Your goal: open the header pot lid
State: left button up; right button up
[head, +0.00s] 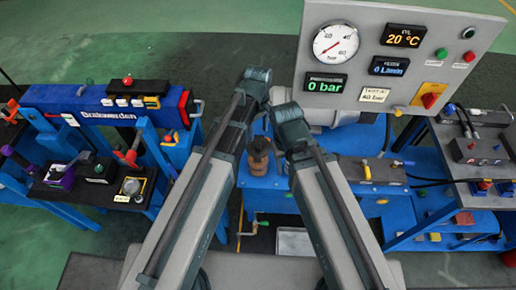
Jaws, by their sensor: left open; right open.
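A small brown pot-shaped thing with a darker top (258,155) stands on the blue bench between my two arms. It may be the header pot; its lid cannot be made out clearly. My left gripper (258,78) is at the end of the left arm, above and beyond the brown thing in the picture. My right gripper (287,114) is lower, just up and right of the brown thing. Both grippers are open, with nothing seen in them. Their fingertips are hard to make out. I cannot tell whether either touches anything.
A grey gauge panel (345,100) with a round dial and lit displays stands close at the right. A blue machine (95,108) and a tool shelf are at the left. Another blue bench (420,200) with hoses is at the right. Green floor is open at the back left.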

aim_at(258, 146)
pick_arm(q)
notch_tip(258, 146, down, 8)
jog(key=b, duration=0.7)
grip_shut()
dwell(1.1)
